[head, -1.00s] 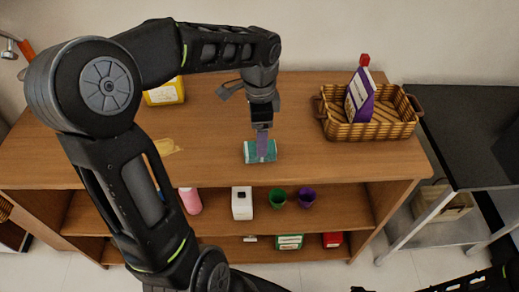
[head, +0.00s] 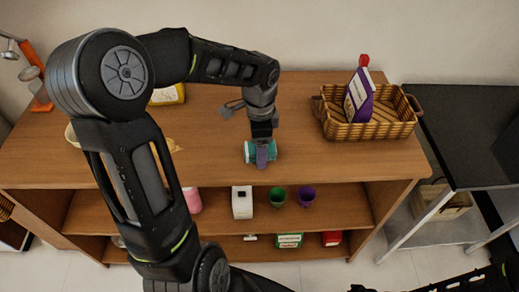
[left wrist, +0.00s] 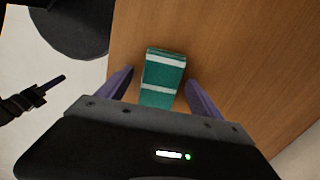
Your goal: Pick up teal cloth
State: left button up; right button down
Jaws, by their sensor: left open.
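The teal cloth (head: 249,151) with white stripes lies folded on the wooden cabinet top near its front edge. In the left wrist view, the cloth (left wrist: 163,77) lies between the two purple fingers. My left gripper (head: 263,156) is open, low over the cloth, and hides part of it in the head view. The left wrist view shows the left gripper (left wrist: 160,78) with its fingers apart on either side of the cloth, with no clear contact. My right gripper (left wrist: 45,91) shows at the left of the wrist view, away from the cloth; its opening cannot be made out.
A wicker basket (head: 368,131) with a purple-and-white carton (head: 360,96) stands right of the cloth. A yellow-labelled container (head: 168,95) is behind my left arm. Shelves below hold a white bottle (head: 242,203), a green cup (head: 278,197) and a purple cup (head: 306,196).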

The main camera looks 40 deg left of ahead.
pick_arm(q)
jog(key=shift+c, duration=0.4)
jog(key=c, duration=1.3)
